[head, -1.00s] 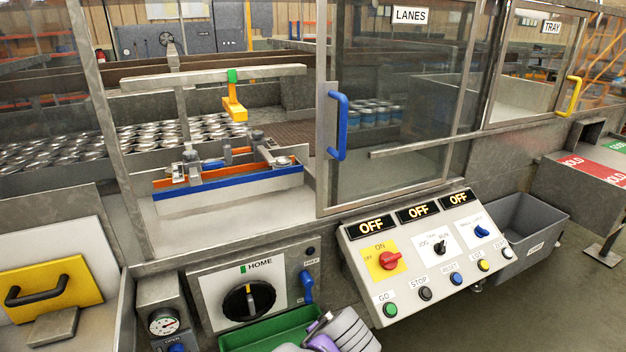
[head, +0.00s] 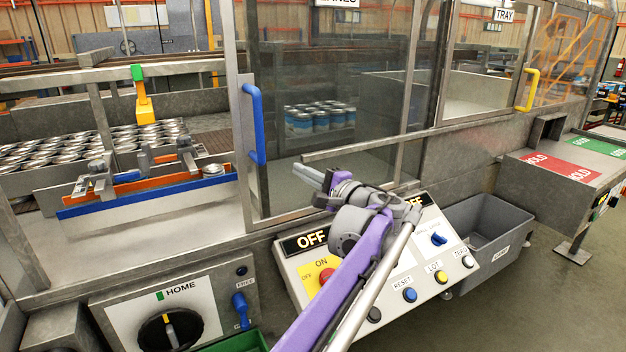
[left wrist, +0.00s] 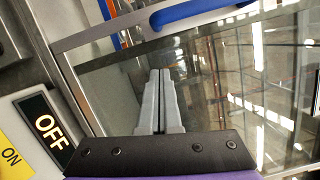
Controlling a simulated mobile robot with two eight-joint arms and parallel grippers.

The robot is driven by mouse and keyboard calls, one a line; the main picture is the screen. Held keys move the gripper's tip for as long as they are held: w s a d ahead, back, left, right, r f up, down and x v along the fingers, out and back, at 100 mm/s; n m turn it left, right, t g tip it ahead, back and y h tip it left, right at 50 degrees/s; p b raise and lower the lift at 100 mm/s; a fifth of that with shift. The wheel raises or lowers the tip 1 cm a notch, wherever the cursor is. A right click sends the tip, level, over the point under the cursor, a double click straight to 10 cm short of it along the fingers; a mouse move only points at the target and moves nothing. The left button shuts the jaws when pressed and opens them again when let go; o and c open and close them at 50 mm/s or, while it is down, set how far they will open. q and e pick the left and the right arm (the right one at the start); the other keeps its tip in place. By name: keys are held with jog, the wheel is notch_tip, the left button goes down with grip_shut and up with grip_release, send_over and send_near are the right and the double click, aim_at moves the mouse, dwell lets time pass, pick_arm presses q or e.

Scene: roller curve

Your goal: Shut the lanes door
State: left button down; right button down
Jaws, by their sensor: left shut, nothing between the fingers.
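The lanes door (head: 330,75) is a framed clear panel with a blue upright handle (head: 255,125) on its left edge. Its label (head: 337,3) is cut off by the top of the head view. Left of the door is an open bay with an orange and blue rail (head: 150,190). My left gripper (head: 300,170) is shut and empty, in front of the panel's lower part, to the right of the handle and apart from it. In the left wrist view the closed fingers (left wrist: 160,75) point at the panel, with the handle (left wrist: 200,12) at the top.
A control panel (head: 290,275) with OFF displays and buttons lies under my left arm. A grey metal bar (head: 350,150) runs across the front of the door. A grey bin (head: 490,230) stands to the right. The tray door has a yellow handle (head: 528,90).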

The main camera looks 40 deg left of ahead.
pick_arm(q)
jog(key=s+a, duration=0.2)
jog(key=a, duration=0.3)
jog(key=shift+s+a+r, duration=0.1)
jog(key=shift+s+r, duration=0.3)
pick_arm(e)
jog(key=shift+w+f, duration=0.1)
